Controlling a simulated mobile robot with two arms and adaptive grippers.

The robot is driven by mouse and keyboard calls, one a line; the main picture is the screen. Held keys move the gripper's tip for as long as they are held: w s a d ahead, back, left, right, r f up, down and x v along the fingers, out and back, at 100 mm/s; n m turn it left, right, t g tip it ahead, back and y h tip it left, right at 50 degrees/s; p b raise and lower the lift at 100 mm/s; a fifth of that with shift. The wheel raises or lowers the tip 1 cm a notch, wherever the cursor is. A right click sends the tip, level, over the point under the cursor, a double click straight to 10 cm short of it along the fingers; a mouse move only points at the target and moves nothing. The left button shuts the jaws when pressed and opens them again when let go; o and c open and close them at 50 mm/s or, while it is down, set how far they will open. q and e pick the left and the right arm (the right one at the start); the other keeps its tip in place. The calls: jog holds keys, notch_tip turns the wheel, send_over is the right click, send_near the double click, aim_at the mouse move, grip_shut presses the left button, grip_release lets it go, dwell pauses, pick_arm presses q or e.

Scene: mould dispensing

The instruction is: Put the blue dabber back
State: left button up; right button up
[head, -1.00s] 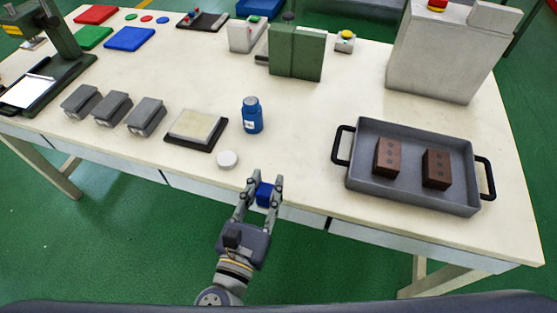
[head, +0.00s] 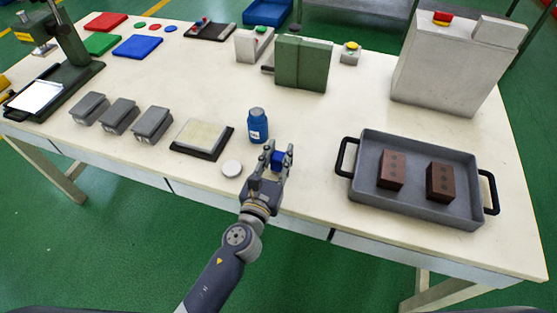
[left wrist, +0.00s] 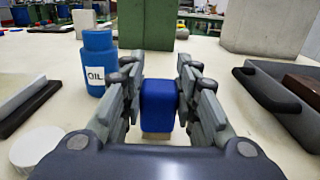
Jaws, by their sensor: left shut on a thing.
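My left gripper (head: 272,161) is shut on the blue dabber (head: 279,160), a small blue block, near the table's front edge. In the left wrist view the dabber (left wrist: 158,105) sits between the two fingers, with a pale strip under its lower end. I cannot tell whether it touches the table. A blue oil bottle (head: 258,126) stands upright just beyond and left of the gripper; it also shows in the left wrist view (left wrist: 99,62). A round white disc (head: 231,168) lies left of the gripper. My right gripper is not in view.
A dark square base with a pale pad (head: 229,150) lies left of the bottle. Several grey blocks (head: 119,116) stand further left. A grey tray (head: 411,206) with two brown blocks is at right. Green blocks (head: 303,63) stand behind. The table between bottle and tray is clear.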

pick_arm(q)
jog(key=shift+f, duration=0.5)
jog(key=shift+r, duration=0.1)
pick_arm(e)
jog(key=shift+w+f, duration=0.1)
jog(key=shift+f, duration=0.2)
pick_arm(q)
jog(key=o, duration=1.1)
jog(key=shift+c, duration=0.2)
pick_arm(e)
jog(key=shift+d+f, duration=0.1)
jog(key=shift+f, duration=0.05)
pick_arm(q)
jog(key=shift+s+a, duration=0.1)
jog(key=shift+s, duration=0.1)
jog(key=b+v, duration=0.2)
jog(key=v, duration=0.9)
jog(key=shift+s+b, duration=0.3)
jog(key=shift+b, duration=0.1)
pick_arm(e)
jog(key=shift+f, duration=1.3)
